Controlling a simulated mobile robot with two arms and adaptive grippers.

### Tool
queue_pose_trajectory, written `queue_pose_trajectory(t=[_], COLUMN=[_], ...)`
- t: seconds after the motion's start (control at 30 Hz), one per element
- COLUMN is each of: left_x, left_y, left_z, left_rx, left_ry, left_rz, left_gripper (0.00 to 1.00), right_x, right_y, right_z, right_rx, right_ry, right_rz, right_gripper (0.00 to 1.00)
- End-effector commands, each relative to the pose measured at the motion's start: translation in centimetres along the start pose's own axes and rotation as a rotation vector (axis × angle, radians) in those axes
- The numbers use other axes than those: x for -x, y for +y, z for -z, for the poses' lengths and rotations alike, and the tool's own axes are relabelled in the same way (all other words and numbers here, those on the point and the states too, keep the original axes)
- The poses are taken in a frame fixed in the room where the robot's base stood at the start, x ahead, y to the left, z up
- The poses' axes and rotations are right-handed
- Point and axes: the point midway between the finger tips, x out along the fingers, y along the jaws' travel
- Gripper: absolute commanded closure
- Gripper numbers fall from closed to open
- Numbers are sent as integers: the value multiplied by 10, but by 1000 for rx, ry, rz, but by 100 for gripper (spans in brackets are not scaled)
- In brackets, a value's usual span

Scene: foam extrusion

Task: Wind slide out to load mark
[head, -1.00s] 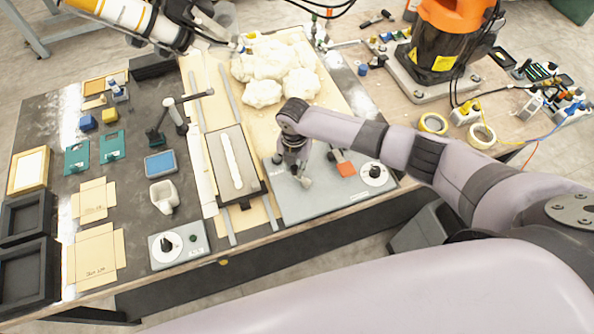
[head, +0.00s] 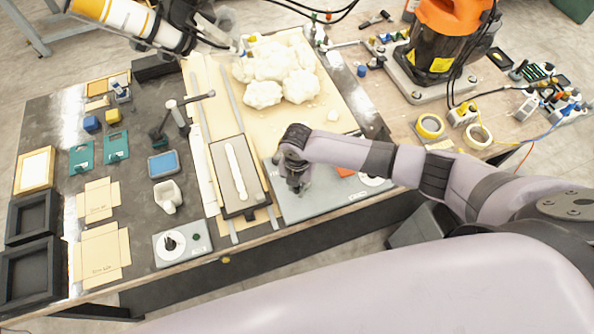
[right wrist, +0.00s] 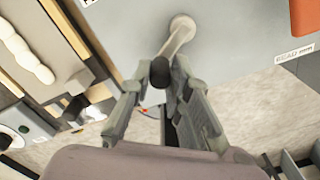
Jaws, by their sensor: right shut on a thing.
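The slide (head: 222,172) is a grey plate in a dark frame, with a white foam strip (head: 236,172) lying along it. It sits left of a grey panel (head: 318,207). The strip also shows at the upper left of the right wrist view (right wrist: 28,55). My right gripper (head: 298,187) points down over the panel's left part, beside the slide. In the right wrist view its fingers are shut on the black knob (right wrist: 160,72) of a pale crank (right wrist: 178,38). The arm hides the crank in the head view. I cannot make out the load mark.
Large cream foam lumps (head: 275,68) lie behind the panel. A dial box (head: 182,242) and a pale cup (head: 167,195) stand left of the slide. An orange block (head: 345,171) lies on the panel. An orange robot base (head: 440,50) stands at the back right.

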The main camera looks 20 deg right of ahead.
Motion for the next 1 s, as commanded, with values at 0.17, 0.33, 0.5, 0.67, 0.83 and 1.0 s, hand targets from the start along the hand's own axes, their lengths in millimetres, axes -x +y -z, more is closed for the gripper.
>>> queue_pose_trajectory(t=[0.17,0.33,0.5,0.67,0.83,1.0], left_x=[0,0,0,0,0,0], left_y=[0,0,0,0,0,0], left_z=[0,0,0,0,0,0], left_rx=[0,0,0,0,0,0], left_ry=[0,0,0,0,-1,-1], left_rz=[0,0,0,0,0,0], left_gripper=[60,60,60,60,60,60], right_x=[-1,-1,0,0,0,0], right_y=[-1,0,0,0,0,0], right_z=[0,0,-1,-1,-1,-1], right_rx=[0,0,0,0,0,0], right_ry=[1,0,-1,-1,-1,-1], right_rz=[3,2,1,1,1,1], right_gripper=[73,68,68,69,80,92])
